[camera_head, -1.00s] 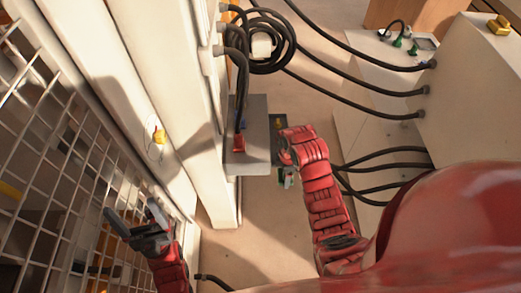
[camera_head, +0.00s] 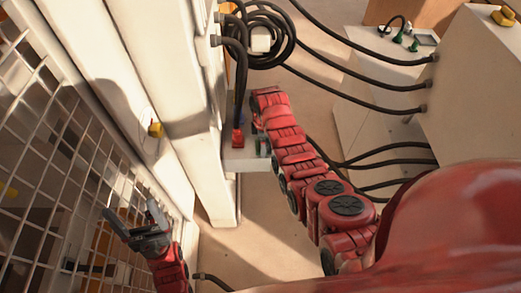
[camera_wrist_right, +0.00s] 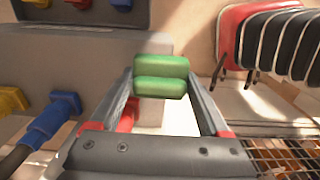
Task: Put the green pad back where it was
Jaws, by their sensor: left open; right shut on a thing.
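The green pad (camera_wrist_right: 160,77) is between the fingertips of my right gripper (camera_wrist_right: 165,85) in the right wrist view. The gripper is shut on it and holds it in front of a grey box (camera_wrist_right: 90,65). Whether the pad touches the box is unclear. In the head view the grey box (camera_head: 245,163) is partly covered by my right arm, whose gripper is mostly hidden. My left gripper (camera_head: 130,218) is open and empty at the lower left, in front of the white wire mesh.
A red plug (camera_head: 237,138) with a black cable sits on the box. Blue (camera_wrist_right: 52,115) and yellow (camera_wrist_right: 12,100) plugs show in the right wrist view. White posts and a mesh fence (camera_head: 70,160) stand left. Cables run to a white cabinet (camera_head: 485,85) at right.

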